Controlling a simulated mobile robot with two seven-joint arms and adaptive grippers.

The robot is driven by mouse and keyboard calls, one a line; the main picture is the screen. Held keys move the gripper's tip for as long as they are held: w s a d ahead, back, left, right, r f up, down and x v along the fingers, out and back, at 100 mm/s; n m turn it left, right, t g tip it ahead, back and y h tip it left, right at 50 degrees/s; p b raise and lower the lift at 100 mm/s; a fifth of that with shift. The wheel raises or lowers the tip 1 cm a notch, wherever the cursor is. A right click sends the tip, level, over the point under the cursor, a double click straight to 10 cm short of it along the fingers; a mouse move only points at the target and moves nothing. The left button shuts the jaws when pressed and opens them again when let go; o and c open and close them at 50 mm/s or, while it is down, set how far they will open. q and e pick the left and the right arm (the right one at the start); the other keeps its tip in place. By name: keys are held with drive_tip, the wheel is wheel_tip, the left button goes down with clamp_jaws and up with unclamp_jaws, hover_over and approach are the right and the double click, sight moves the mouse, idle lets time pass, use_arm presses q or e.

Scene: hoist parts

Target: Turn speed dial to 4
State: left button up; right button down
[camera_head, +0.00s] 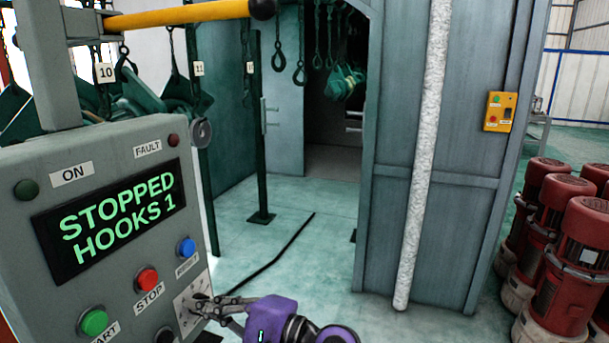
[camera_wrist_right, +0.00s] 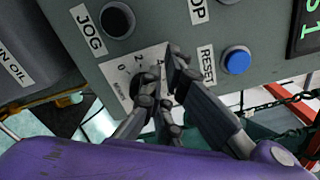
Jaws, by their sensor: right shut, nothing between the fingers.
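The control panel (camera_head: 110,220) fills the left of the head view. Its white speed dial plate (camera_head: 187,292) is at the lower right, and its scale plate also shows in the right wrist view (camera_wrist_right: 129,75) with marks 0, 2 and 4. My right gripper (camera_head: 198,300) is at the dial plate, its fingers seeming shut; in the right wrist view its dark fingers (camera_wrist_right: 165,75) cover most of the dial. The knob's pointer is hidden, and I cannot tell whether the fingers touch the knob. My left gripper is not in view.
The panel display (camera_head: 115,222) reads STOPPED HOOKS 1. A blue RESET button (camera_head: 187,247), red STOP button (camera_head: 147,279) and green START button (camera_head: 93,322) are close by. A black JOG knob (camera_wrist_right: 117,19) is near the dial. Red motors (camera_head: 565,265) stand at right.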

drive_tip(key=v, duration=0.5)
drive_tip(key=shift+s+d, duration=0.15)
drive_tip(key=shift+d, duration=0.1)
